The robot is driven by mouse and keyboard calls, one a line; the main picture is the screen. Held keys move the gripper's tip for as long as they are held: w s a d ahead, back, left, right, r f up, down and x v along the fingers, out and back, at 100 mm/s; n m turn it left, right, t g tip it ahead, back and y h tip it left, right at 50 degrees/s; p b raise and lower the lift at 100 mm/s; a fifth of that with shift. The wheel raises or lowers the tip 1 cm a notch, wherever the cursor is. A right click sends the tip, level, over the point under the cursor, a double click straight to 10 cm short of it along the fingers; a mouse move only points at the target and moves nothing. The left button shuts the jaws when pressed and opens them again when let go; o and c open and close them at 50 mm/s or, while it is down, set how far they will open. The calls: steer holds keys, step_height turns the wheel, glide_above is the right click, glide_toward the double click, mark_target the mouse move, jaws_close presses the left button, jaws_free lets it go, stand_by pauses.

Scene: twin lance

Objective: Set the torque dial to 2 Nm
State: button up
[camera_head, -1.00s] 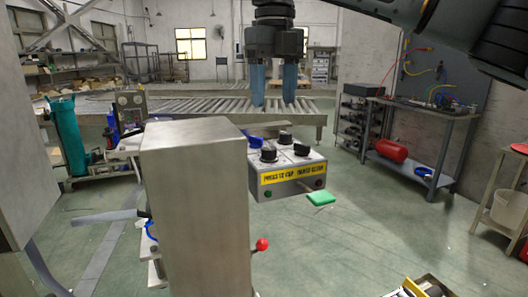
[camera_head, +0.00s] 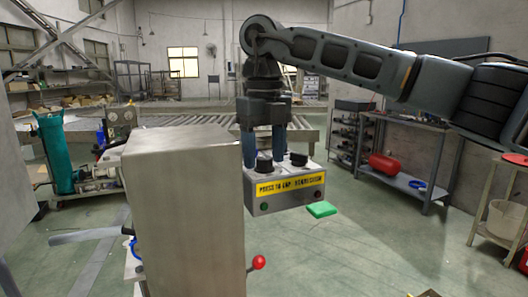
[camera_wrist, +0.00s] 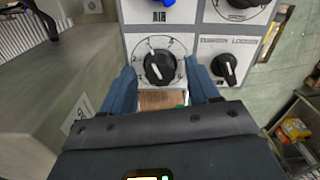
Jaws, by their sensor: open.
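A grey control box (camera_head: 285,195) with a yellow label strip carries several black knobs on top. In the wrist view a black dial (camera_wrist: 158,67) with a white pointer line sits on a round scale, its pointer tilted to the upper left. A second black knob (camera_wrist: 225,68) is on the panel to its right. In the wrist view the fingers are on either side of the left dial, without visible contact.
A tall grey metal cabinet (camera_head: 185,215) stands left of the box, with a red-balled lever (camera_head: 259,262) at its side. A green block (camera_head: 321,209) is at the box's front right. A roller conveyor (camera_head: 310,125) lies behind.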

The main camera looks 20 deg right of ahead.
steer(key=shift+f, duration=0.2)
steer(key=c, duration=1)
